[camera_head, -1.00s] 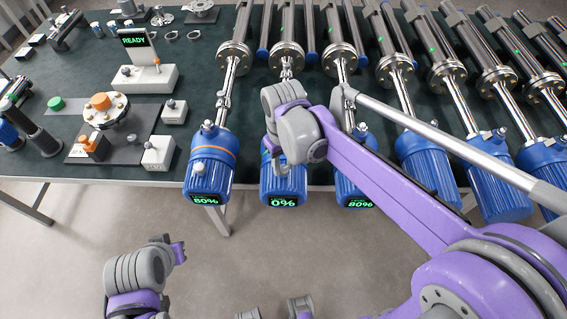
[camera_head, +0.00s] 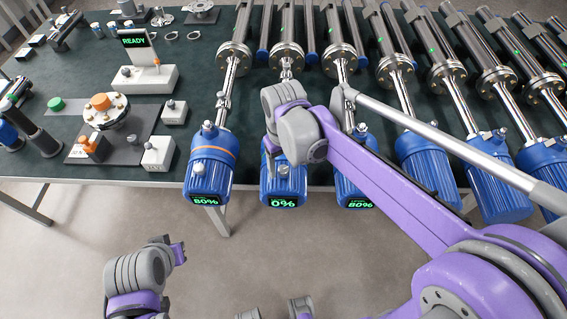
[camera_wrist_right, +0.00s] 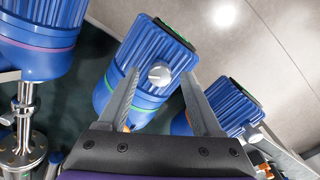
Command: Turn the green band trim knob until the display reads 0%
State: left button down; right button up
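The green-band motor is a blue ribbed unit (camera_head: 284,190) at the table's front edge; its display (camera_head: 283,202) reads 0%. In the right wrist view its green band (camera_wrist_right: 148,104) shows, with the pale round trim knob (camera_wrist_right: 160,74) on its side. My right gripper (camera_wrist_right: 161,82) is open, its two fingers spread on either side of the knob with visible gaps. In the head view the right wrist covers the top of this motor, and the knob shows just below it. My left gripper (camera_head: 178,252) hangs in front of the table, away from the motors; its fingers are unclear.
An orange-band motor (camera_head: 211,172) to the left and another blue motor (camera_head: 352,188) to the right both read 80%, close to the right gripper. More motors line the right. A READY display (camera_head: 133,40) stands at the back left. The floor in front is clear.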

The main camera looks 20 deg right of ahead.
aim_at(283, 169)
jog(key=shift+r, duration=0.1)
notch_tip(283, 169, up, 11)
jog(key=shift+f+p, duration=0.2)
jog(key=shift+p, duration=0.2)
dwell(0.4)
jog(key=s+d+f+m+t, duration=0.1)
jog(key=s+d+f+t, duration=0.1)
jog(key=s+f, duration=0.4)
jog(key=s+d+f+m+t, duration=0.1)
jog(key=s+d+f+t, duration=0.2)
jog(key=s+f, duration=0.3)
jog(key=shift+s+d+f+m+t, duration=0.35)
jog(key=shift+s+d, duration=0.25)
jog(key=shift+d, duration=0.25)
